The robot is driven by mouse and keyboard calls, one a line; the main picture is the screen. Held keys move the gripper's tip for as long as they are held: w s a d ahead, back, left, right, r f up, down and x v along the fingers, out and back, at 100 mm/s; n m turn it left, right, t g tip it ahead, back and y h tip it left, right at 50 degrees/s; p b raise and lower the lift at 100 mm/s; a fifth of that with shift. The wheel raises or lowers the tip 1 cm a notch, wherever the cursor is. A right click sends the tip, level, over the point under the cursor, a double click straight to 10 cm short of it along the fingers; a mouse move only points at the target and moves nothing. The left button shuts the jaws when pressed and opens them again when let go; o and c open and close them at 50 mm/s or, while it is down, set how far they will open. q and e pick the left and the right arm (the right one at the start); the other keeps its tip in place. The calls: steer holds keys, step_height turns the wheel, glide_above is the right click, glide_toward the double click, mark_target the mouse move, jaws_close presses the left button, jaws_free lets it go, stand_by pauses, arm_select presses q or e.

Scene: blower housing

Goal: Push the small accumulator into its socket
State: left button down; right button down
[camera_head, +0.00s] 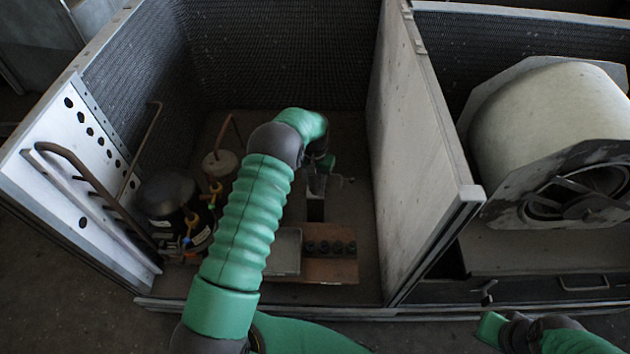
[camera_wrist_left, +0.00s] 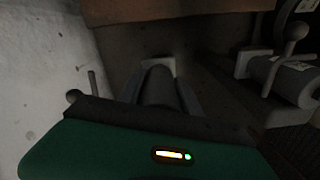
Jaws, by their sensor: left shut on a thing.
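My left gripper (camera_head: 317,190) reaches down into the left bay of the housing. It is shut on a dark cylinder that I take for the small accumulator (camera_wrist_left: 158,86), seen between the fingers in the left wrist view. A pale bracket (camera_wrist_left: 158,64) shows just beyond the cylinder's far end; whether it is the socket, and whether they touch, I cannot tell. In the head view the gripper and arm hide most of the held part. My right gripper (camera_head: 500,328) is at the lower right, outside the housing; its jaws are not clear.
A black compressor (camera_head: 168,195) with pipes stands left of my arm. A brown plate with several dark holes (camera_head: 330,250) lies in front. A partition (camera_head: 415,150) bounds the bay on the right, with a blower drum (camera_head: 545,120) beyond. A grey cylinder (camera_wrist_left: 285,80) with a ball-ended lever is nearby.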

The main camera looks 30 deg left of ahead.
arm_select(q)
steer(key=c, duration=0.7)
jaws_free()
steer(key=shift+c, duration=0.2)
steer(key=o, duration=0.5)
steer(key=shift+r, duration=0.1)
steer(key=shift+r+p, duration=2.75)
steer(key=shift+r, duration=0.7)
